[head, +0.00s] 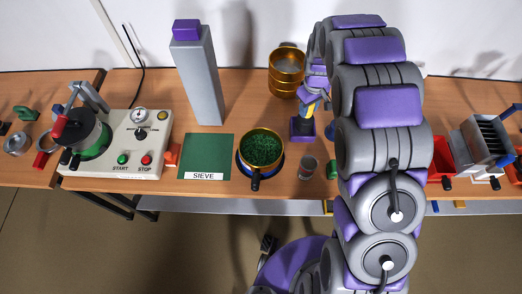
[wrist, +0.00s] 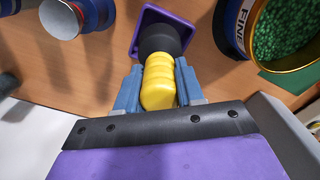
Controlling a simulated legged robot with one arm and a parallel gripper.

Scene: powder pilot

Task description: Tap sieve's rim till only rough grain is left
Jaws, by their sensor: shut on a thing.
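The sieve (head: 278,165) is a brass-rimmed pan with a black handle, full of green grain (head: 262,150). It sits over a blue-edged container (head: 240,168) beside the green SIEVE mat (head: 190,165). In the wrist view the brass rim (wrist: 252,52) and grain show at the upper right, next to a label reading FINE. My gripper (wrist: 158,92) is shut on the yellow handle (wrist: 158,85) of a black-headed tool. The black head (wrist: 160,40) is down at a purple square holder (wrist: 143,15); whether it touches is unclear. The gripper is right of the sieve, apart from it.
A tall grey post (head: 200,85) stands behind the mat. Brass stacked sieves (head: 287,78) stand at the back. A small glass (head: 308,168) is right of the sieve, near the front edge. A START/STOP machine (head: 135,150) is left; red bins (head: 440,160) are right.

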